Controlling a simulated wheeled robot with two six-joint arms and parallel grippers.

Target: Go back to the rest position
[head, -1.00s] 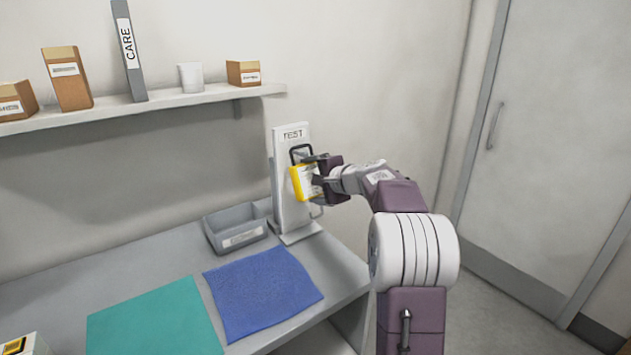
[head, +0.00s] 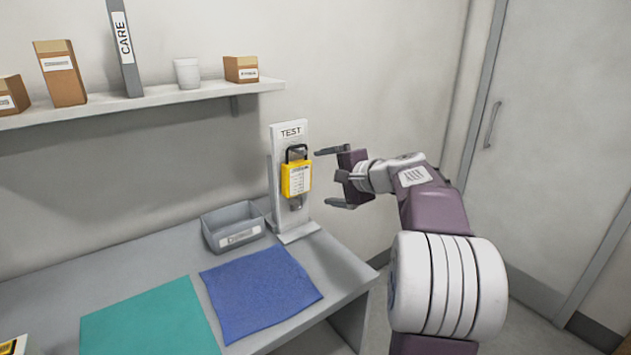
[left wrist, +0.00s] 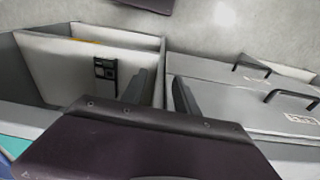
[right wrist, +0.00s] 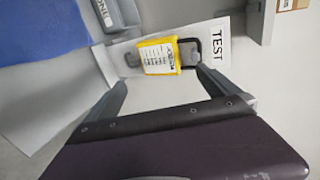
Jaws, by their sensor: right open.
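My right gripper (head: 336,178) is open and empty in the head view, just right of the white TEST stand (head: 290,135). A yellow tagged item (head: 296,180) with a black loop handle hangs on the stand's front, apart from the gripper. In the right wrist view, the yellow item (right wrist: 158,57) and the stand (right wrist: 215,52) show beyond the spread fingers of the right gripper (right wrist: 163,80). My left gripper (left wrist: 167,75) shows only in the left wrist view; its fingers are close together with nothing visible between them, and their exact opening is unclear.
The grey table (head: 170,252) holds a blue cloth (head: 258,292), a green mat (head: 150,322) and a grey bin (head: 235,222). A shelf (head: 140,103) with boxes is above. A door (head: 540,130) stands at right. Grey drawers or bins (left wrist: 240,95) lie below the left wrist.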

